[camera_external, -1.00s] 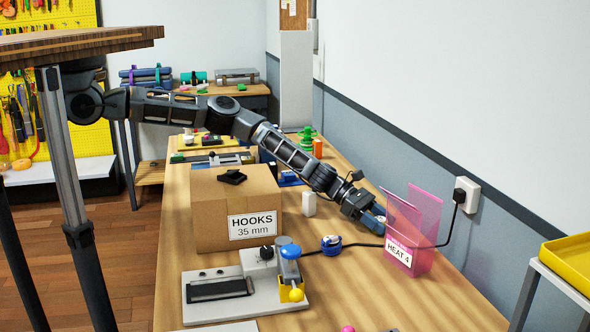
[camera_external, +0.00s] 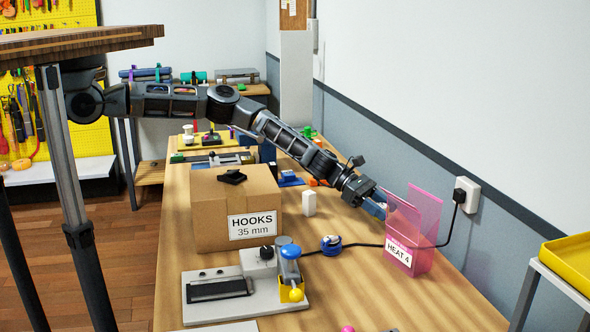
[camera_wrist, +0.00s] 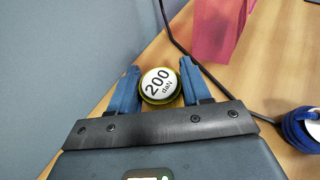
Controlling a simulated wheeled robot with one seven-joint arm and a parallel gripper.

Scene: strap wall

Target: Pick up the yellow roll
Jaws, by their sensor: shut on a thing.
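In the external view my gripper (camera_external: 375,209) is over the right part of the bench, just left of the pink holder. The roll cannot be made out in that view.
The pink holder (camera_external: 408,258) marked "HEAT 4" stands close to my gripper, with a black cable running to the wall socket (camera_external: 467,195). A blue roll (camera_external: 331,243) lies left of it. A carton (camera_external: 230,205) marked "HOOKS" and a white block (camera_external: 309,203) stand further left.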

